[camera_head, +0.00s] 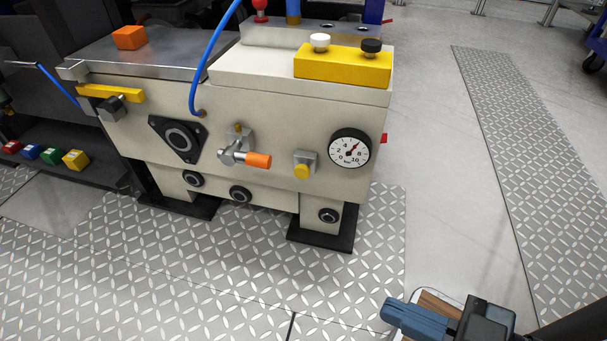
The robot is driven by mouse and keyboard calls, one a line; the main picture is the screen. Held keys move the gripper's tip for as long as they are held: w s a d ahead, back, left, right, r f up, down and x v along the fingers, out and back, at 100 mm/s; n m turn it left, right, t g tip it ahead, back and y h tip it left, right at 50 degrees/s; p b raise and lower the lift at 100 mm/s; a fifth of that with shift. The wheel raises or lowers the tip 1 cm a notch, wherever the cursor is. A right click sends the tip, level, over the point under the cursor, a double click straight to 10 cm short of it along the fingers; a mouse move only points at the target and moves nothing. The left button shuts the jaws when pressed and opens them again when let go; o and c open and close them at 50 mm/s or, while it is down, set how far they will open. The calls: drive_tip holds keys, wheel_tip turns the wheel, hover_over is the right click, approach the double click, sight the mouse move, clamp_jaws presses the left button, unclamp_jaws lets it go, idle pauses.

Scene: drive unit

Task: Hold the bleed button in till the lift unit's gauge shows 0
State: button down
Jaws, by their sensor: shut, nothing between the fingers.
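The bleed button (302,172) is a yellow round knob on a small grey block on the front of the cream lift unit (282,120). It appears to stand out from the block, and nothing touches it. The gauge (350,148) is a white dial with a black rim, to the right of the button. Its red needle points up and right, near the 6, though the figures are small. My gripper (393,311) is at the lower right, blue-grey, shut and empty. It is well apart from the button, lower and to the right in the picture.
A valve with an orange handle (257,160) sticks out left of the button. A blue hose (212,62) loops down to the unit's front. A yellow block (342,67) with white and black knobs stands on top. The tread-plate floor (200,270) before the unit is clear.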

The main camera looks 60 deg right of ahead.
sight(302, 169)
drive_tip(key=w+d+f+n+g+h+p, duration=0.2)
drive_tip(key=w+f+n+g+h+p, duration=0.1)
drive_tip(key=w+n, duration=0.4)
drive_tip(key=w+d+f+n+g+h+p, duration=0.3)
drive_tip(key=w+f+n+h, duration=0.2)
drive_tip(key=w, duration=0.5)
drive_tip(key=w+d+f+n+g+h+p, duration=0.2)
drive_tip(key=w+f+n+h+p, duration=0.2)
drive_tip(key=w+n+h, duration=0.4)
drive_tip(key=shift+w+d+n+g+h, duration=0.2)
drive_tip(key=shift+n+g+h, duration=0.25)
drive_tip(key=shift+n, duration=0.55)
drive_tip(key=shift+d+f, duration=0.1)
drive_tip(key=shift+d, duration=0.05)
drive_tip(key=b+x, duration=0.2)
drive_tip(key=x, duration=1.1)
drive_tip(key=shift+w+d, duration=0.2)
drive_tip(key=shift+d, duration=0.15)
